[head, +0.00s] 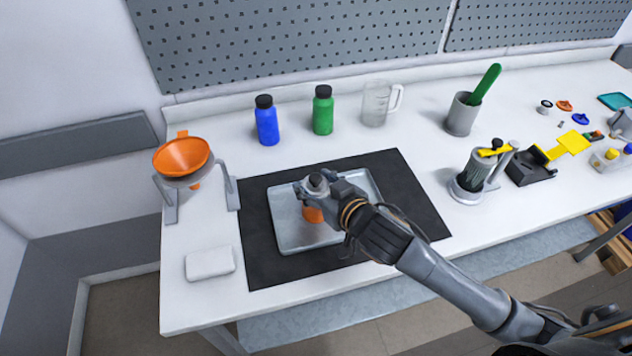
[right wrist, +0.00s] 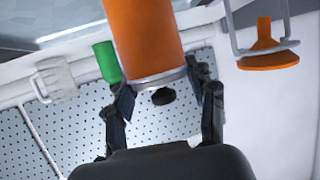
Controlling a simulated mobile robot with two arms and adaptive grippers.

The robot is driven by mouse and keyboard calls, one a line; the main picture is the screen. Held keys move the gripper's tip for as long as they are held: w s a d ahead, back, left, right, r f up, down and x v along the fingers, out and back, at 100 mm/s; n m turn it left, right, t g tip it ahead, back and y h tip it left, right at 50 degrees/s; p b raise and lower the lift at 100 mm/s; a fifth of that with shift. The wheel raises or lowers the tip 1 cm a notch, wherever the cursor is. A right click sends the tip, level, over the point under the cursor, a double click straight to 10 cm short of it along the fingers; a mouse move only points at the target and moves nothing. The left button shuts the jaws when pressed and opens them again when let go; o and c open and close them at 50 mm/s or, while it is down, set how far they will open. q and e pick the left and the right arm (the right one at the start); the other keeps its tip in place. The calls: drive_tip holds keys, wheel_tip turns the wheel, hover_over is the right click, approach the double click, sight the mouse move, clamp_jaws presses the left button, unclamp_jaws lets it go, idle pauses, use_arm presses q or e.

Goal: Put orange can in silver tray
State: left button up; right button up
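The orange can (head: 312,214) is upright over the silver tray (head: 283,228), with its dark-capped top showing above my fingers. My right gripper (head: 322,190) is shut around the can near its top. In the right wrist view the can (right wrist: 146,40) sits between the two fingers of the right gripper (right wrist: 160,85), and both fingertips meet its sides. The tray lies flat on a black mat (head: 410,200). Whether the can's base touches the tray floor is hard to tell. My left gripper is not in view.
An orange funnel (head: 181,156) on a grey stand and a white block (head: 209,263) are left of the mat. Blue (head: 267,124) and green (head: 323,113) bottles and a clear jug (head: 377,103) stand behind. A grey cup (head: 461,117) and several tools are right.

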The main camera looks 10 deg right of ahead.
drive_tip(key=o, duration=0.5)
drive_tip(key=shift+c, duration=0.2)
drive_tip(key=shift+r, duration=0.25)
drive_tip(key=shift+s+d, duration=0.15)
drive_tip(key=shift+s, duration=0.25)
drive_tip(key=p+v, duration=0.2)
drive_tip(key=v, duration=0.9)
drive_tip(key=shift+r, duration=0.15)
drive_tip(key=shift+s, duration=0.1)
